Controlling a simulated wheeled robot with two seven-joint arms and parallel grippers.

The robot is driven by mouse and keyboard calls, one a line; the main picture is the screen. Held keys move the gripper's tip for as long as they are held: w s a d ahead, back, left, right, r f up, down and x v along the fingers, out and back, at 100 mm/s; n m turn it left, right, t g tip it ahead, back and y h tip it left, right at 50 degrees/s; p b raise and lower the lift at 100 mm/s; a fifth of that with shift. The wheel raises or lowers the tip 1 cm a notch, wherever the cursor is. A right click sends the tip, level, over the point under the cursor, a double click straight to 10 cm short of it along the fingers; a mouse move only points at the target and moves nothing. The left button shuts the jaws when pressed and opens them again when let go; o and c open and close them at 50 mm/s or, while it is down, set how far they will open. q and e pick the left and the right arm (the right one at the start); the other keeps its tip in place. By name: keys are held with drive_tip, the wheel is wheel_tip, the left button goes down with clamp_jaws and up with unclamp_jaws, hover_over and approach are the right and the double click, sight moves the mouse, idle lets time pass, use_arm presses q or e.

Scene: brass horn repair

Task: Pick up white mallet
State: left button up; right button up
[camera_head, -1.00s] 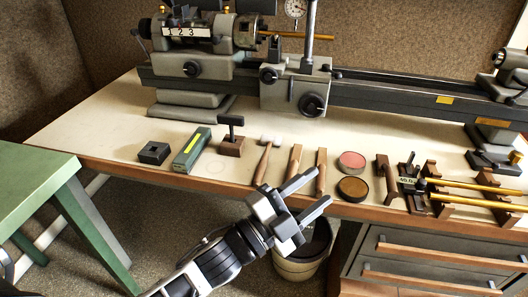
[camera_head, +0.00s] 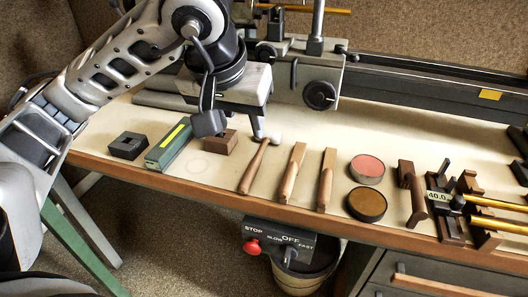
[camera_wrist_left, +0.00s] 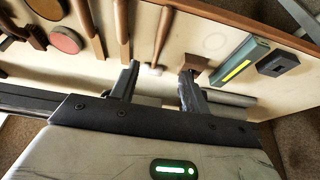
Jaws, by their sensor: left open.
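The white mallet lies on the table, its wooden handle (camera_head: 252,170) toward the front edge and its small white head (camera_head: 275,137) toward the back. My left gripper (camera_head: 233,126) is open, pointing down above the table, with one finger close beside the white head and the other farther left near a brown block. In the left wrist view, the mallet handle (camera_wrist_left: 163,35) runs up from the white head (camera_wrist_left: 153,70), which appears between the open fingers (camera_wrist_left: 158,84). Nothing is between the jaws' pads that I can see held. My right gripper is not in view.
Two wooden-handled tools (camera_head: 292,175) lie right of the mallet, then a pink disc (camera_head: 367,168) and a brown disc (camera_head: 367,204). A brown block (camera_head: 219,143), green box (camera_head: 169,146) and black block (camera_head: 128,146) are left. The lathe (camera_head: 315,75) stands behind.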

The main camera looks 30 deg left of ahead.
use_arm(q)
drive_tip(key=b, duration=0.1)
hover_over(252, 167)
drive_tip(key=s, duration=0.2)
drive_tip(key=f, duration=0.9)
drive_tip(key=shift+d, duration=0.3)
drive_tip(key=x, duration=0.5)
drive_tip(key=shift+s, duration=0.15)
drive_tip(key=shift+c, duration=0.4)
clamp_jaws()
